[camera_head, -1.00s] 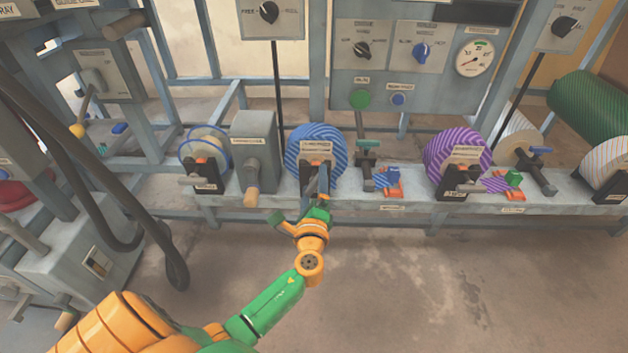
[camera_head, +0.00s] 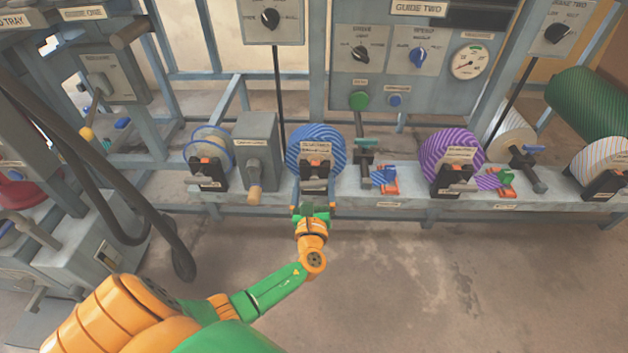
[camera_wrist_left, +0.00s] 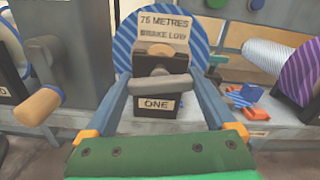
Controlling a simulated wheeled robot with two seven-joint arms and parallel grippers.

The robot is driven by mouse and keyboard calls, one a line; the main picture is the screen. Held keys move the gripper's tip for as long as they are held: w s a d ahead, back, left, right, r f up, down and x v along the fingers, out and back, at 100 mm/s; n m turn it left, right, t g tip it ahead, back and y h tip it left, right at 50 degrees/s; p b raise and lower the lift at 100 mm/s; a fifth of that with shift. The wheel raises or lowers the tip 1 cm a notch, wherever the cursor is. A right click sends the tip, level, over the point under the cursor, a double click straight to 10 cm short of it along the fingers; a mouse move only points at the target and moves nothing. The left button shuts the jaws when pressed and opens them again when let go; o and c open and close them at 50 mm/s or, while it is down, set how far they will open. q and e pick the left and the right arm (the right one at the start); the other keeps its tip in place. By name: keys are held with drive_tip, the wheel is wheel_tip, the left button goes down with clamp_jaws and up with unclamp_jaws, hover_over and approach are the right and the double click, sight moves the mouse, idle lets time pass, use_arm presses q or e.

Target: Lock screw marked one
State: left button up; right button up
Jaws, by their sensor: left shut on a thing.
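The screw marked ONE (camera_wrist_left: 160,84) is a grey bar handle on a dark block, in front of a blue-and-white striped roll (camera_wrist_left: 202,45). In the left wrist view the bar lies level above the ONE label. My left gripper (camera_wrist_left: 158,90) has its two blue-grey fingers at the two ends of the bar and is shut on it. In the head view the left gripper (camera_head: 314,192) is at the block, below the striped roll (camera_head: 317,143), and its fingers partly hide the screw. My right gripper is in neither view.
A grey box with a wooden-ended crank (camera_head: 254,188) stands just left of the roll. A purple striped roll (camera_head: 450,150) stands further right on the bench. Black hoses (camera_head: 110,165) hang at the left. The floor in front is clear.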

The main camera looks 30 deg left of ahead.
use_arm(q)
drive_tip(key=shift+m+p, duration=0.4)
drive_tip(key=shift+m, duration=0.7)
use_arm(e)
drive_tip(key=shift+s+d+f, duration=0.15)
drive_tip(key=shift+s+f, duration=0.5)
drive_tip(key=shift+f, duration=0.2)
use_arm(q)
drive_tip(key=o, duration=1.1)
drive_tip(key=shift+c, duration=0.2)
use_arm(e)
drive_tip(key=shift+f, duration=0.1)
use_arm(q)
drive_tip(key=p+v, duration=0.2)
drive_tip(key=v, duration=0.5)
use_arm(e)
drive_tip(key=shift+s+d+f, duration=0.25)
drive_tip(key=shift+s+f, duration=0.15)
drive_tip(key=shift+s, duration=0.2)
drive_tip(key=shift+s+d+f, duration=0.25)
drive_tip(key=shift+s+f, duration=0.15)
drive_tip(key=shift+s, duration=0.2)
